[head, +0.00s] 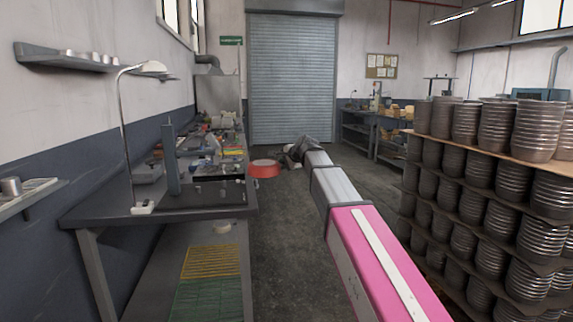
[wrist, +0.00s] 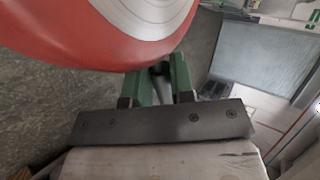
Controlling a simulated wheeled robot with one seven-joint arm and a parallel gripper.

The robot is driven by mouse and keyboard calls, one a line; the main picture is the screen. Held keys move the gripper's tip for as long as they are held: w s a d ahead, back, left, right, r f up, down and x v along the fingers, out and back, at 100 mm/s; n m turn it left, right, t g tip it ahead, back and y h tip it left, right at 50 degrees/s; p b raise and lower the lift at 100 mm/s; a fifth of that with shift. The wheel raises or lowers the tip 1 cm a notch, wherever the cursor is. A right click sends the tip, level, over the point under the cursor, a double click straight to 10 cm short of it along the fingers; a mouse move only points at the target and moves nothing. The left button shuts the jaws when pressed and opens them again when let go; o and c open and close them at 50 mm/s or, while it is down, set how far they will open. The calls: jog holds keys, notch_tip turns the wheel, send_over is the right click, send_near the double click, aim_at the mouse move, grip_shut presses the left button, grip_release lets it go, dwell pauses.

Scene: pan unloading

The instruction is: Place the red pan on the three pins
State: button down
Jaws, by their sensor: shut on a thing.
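The red pan (head: 263,169) hangs over the floor aisle, just right of the workbench. In the wrist view the red pan (wrist: 75,50) fills the upper left, showing its red side and a pale ringed round face. My gripper (wrist: 163,78) has green fingers shut on the pan's near edge; the exact contact is partly hidden. In the head view my gripper (head: 283,159) is small, at the far end of my arm. A dark plate (head: 225,193) lies on the bench; small marks show on it, but I cannot make out the three pins.
The workbench (head: 95,212) on the left carries a lamp (head: 124,110), a dark upright stand (head: 171,160) and clutter farther back. Tall stacks of metal pans (head: 480,190) stand on the right. The floor (head: 285,235) between is clear up to the roller door (head: 292,80).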

jog(key=shift+s+a+f, duration=0.2)
jog(key=shift+a+f, duration=0.25)
jog(key=shift+a, duration=0.4)
jog(key=shift+s+a+f, duration=0.2)
jog(key=shift+a+f, duration=0.2)
jog(key=shift+a, duration=0.4)
jog(key=shift+s+a+f, duration=0.2)
jog(key=shift+a+f, duration=0.25)
jog(key=shift+a, duration=0.4)
jog(key=shift+s+a, duration=0.55)
jog(key=shift+a, duration=1.85)
jog(key=shift+s+a, duration=0.6)
jog(key=shift+a, duration=1.8)
jog(key=shift+s+a, duration=0.55)
jog(key=shift+a, duration=1.85)
jog(key=shift+f, duration=0.75)
jog(key=shift+f, duration=0.15)
jog(key=c, duration=0.9)
grip_release()
jog(key=v, duration=1.1)
